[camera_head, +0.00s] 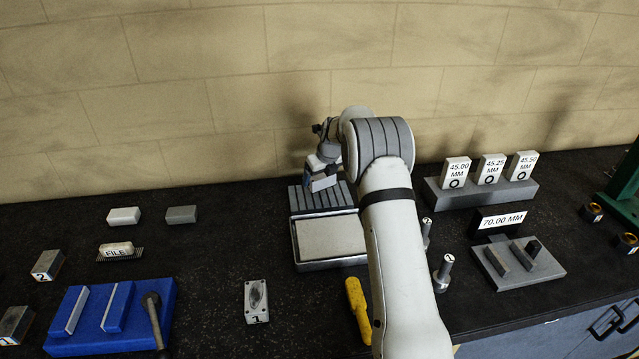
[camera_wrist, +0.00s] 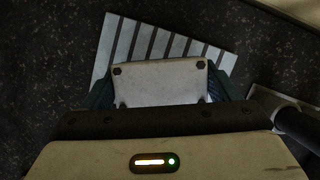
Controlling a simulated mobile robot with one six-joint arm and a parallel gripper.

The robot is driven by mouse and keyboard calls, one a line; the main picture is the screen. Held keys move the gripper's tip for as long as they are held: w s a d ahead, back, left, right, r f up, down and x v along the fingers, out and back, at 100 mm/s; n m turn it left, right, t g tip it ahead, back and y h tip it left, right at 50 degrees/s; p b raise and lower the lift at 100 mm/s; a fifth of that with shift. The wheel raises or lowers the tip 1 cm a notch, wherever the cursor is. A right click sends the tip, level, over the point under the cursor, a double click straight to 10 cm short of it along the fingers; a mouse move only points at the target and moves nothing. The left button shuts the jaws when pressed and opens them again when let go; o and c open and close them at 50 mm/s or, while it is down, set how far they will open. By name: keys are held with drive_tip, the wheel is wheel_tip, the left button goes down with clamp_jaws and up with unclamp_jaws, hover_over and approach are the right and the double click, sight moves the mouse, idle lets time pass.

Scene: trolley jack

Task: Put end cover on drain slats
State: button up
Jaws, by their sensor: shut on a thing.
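My gripper (camera_head: 318,176) is shut on a pale plate that looks like the end cover (camera_wrist: 160,84). The plate has dark bolt heads at its far corners and sits between the two blue-grey fingers. The drain slats (camera_head: 298,203) are a grey slotted panel at the back of a shallow tray. They also show in the wrist view (camera_wrist: 225,56), beyond and partly behind the cover, turned slightly relative to it. In the head view the gripper is at the slats' rear part and hides some of them. I cannot tell whether the cover touches the slats.
The tray (camera_head: 296,250) lies in front of the slats. My arm hides its right side. Labelled gauge blocks (camera_head: 490,170) stand on a grey base at right. A blue holder (camera_head: 78,346) and several small blocks lie at left. The wall (camera_head: 250,130) is close behind.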

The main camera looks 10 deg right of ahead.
sight(320, 185)
drive_tip(key=shift+s+a+f+p, duration=0.15)
drive_tip(key=shift+f+p, duration=0.3)
drive_tip(key=shift+f, duration=1.2)
drive_tip(key=shift+f, duration=0.1)
drive_tip(key=o, duration=1.3)
